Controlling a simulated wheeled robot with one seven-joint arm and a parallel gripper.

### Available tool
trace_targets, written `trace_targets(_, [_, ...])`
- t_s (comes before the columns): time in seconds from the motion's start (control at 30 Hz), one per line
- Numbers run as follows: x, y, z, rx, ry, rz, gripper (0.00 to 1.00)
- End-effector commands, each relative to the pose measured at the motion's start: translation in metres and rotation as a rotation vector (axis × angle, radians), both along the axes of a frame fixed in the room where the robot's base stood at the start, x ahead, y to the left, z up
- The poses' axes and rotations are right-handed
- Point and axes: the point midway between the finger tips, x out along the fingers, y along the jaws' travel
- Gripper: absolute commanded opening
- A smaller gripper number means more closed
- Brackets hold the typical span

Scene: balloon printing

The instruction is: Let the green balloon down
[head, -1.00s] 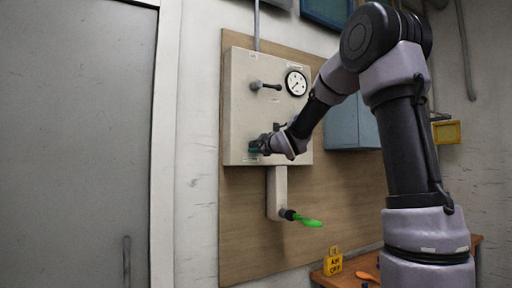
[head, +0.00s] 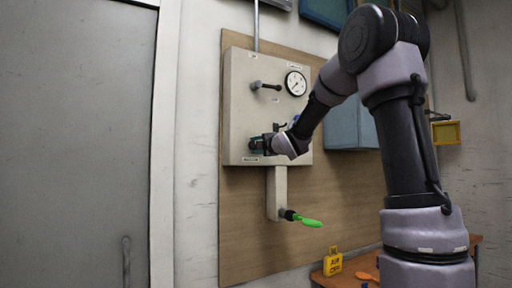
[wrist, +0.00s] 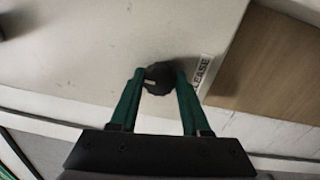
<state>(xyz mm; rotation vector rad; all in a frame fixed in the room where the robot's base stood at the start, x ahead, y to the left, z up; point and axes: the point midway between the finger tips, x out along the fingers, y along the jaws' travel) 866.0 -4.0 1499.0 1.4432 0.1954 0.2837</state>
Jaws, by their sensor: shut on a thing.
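The green balloon (head: 308,221) hangs limp and slim from a dark nozzle (head: 288,214) at the foot of the panel box (head: 238,120). My gripper (head: 258,145) is at the lower left of the box face. In the wrist view my gripper (wrist: 160,82) has its two green fingers shut on a round black knob (wrist: 158,77). A label beside the knob, partly hidden by a finger, reads "...LEASE" (wrist: 203,75).
A lever (head: 265,86) and a round gauge (head: 296,83) are higher on the box. A yellow tag (head: 333,263) and an orange thing (head: 367,276) are on a wooden table (head: 318,279) at lower right. A blue cabinet (head: 352,122) is right of the box.

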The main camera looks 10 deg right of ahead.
Motion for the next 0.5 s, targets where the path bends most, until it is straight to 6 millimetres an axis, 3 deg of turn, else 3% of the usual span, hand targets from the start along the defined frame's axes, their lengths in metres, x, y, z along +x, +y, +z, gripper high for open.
trace_targets(0.5, [-0.0001, 0.0006, -0.0021, -0.051, -0.013, 0.002, 0.0])
